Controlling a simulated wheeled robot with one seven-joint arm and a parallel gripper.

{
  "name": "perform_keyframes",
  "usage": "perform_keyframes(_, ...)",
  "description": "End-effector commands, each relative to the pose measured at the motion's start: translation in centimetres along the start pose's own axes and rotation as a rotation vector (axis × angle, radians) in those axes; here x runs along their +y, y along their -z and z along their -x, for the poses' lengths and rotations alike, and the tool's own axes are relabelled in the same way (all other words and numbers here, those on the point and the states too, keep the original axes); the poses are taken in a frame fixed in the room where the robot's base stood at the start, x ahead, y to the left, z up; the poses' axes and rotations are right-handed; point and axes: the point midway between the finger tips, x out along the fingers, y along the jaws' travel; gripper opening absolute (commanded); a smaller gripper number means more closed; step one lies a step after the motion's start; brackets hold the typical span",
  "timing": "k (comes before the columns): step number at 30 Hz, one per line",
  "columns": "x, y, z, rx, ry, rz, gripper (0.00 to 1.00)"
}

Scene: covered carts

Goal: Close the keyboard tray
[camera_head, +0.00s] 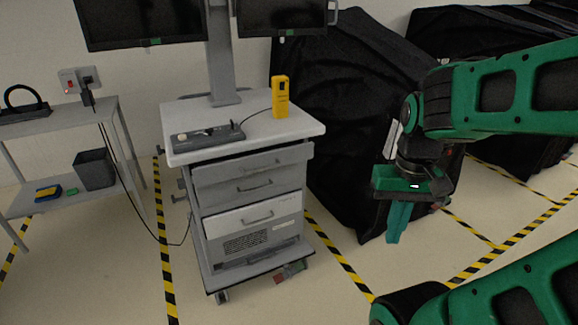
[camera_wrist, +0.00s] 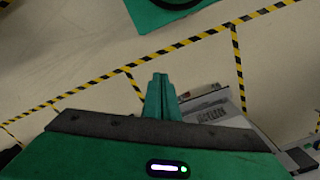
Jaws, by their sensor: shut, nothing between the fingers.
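The grey cart (camera_head: 315,128) stands left of centre in the head view. Under its white top is a grey keyboard tray front (camera_head: 285,157) with a handle; its right end juts out a little past the front below, so it looks partly pulled out. How far is hard to tell. My gripper (camera_head: 396,238) hangs fingers-down to the right of the cart, apart from it and the tray, in front of a black cover. Its green fingers are together and empty, as the wrist view also shows (camera_wrist: 160,78). Part of the cart shows at lower right in the wrist view (camera_wrist: 215,105).
The cart top carries a grey control panel (camera_head: 208,136) and a yellow handheld device (camera_head: 280,97), with two monitors above. More drawers (camera_head: 255,214) lie below. Black covered carts (camera_head: 350,110) stand behind. A shelf (camera_head: 70,115) is at left. Taped floor (camera_head: 340,290) lies open in front.

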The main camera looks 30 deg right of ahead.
Motion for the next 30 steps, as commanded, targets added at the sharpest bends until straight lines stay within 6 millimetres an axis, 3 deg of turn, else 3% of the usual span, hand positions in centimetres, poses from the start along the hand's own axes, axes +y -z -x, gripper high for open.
perform_keyframes(14, 0.3, -0.3, 0.6, 0.021, 0.011, 0.046, 0.0)
perform_keyframes(17, -0.8, 2.0, 0.7, 0.044, 0.022, 0.17, 0.0)
perform_keyframes(20, -2.9, 5.7, 0.7, 0.087, 0.042, 0.378, 0.0)
perform_keyframes(30, -12.7, 19.8, -0.5, 0.351, 0.144, 1.219, 0.0)
